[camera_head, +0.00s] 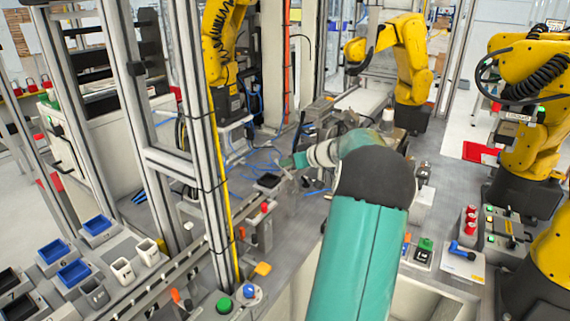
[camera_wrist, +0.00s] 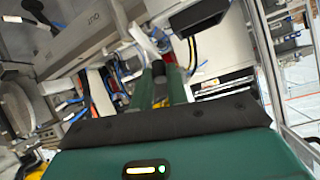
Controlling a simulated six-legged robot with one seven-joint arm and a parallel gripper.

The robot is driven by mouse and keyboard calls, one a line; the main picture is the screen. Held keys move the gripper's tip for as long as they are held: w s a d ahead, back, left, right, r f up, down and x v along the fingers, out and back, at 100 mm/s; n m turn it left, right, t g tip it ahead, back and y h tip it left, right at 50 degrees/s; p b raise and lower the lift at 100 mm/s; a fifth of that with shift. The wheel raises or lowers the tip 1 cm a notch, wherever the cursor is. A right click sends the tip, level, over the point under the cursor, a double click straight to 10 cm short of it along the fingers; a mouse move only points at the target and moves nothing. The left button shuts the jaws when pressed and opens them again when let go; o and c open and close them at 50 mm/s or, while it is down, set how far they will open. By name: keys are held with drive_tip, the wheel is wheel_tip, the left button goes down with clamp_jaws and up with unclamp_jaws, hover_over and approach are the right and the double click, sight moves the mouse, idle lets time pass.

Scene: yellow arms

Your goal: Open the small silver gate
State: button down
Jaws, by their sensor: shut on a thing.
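My gripper (camera_head: 292,162) reaches left from the end of my teal arm, low over the grey work surface in the head view. In the wrist view my gripper's two dark green fingers (camera_wrist: 160,72) point up the picture and are shut on a thin, pale silver part (camera_wrist: 144,37), which looks like the small silver gate. Its far end and hinge cannot be made out. A small red piece shows close to the right fingertip. In the head view the gate is too small to tell apart, and my arm hides part of the surface.
A grey lettered machine beam (camera_wrist: 92,38) lies left of the fingers, with cables around it. Yellow arms (camera_head: 411,60) stand at the back and right. A silver-framed post (camera_head: 198,150) rises left of my gripper. A black tray (camera_head: 268,181) sits just below it.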

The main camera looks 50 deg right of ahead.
drive_tip(key=shift+s+d+f+m+t, duration=0.15)
drive_tip(key=shift+s+t, duration=0.5)
drive_tip(key=shift+t, duration=0.5)
drive_tip(key=shift+s+m+t, duration=0.1)
drive_tip(key=shift+s+t, duration=0.5)
drive_tip(key=shift+t, duration=0.6)
drive_tip(key=shift+s+d+f+m+t, duration=0.15)
drive_tip(key=shift+s+t, duration=0.5)
drive_tip(key=shift+t, duration=0.5)
drive_tip(key=c, duration=1.6)
unclamp_jaws()
drive_tip(key=shift+c, duration=0.2)
drive_tip(key=shift+a, duration=0.1)
drive_tip(key=s+f, duration=0.2)
drive_tip(key=s, duration=1.1)
drive_tip(key=shift+s, duration=0.3)
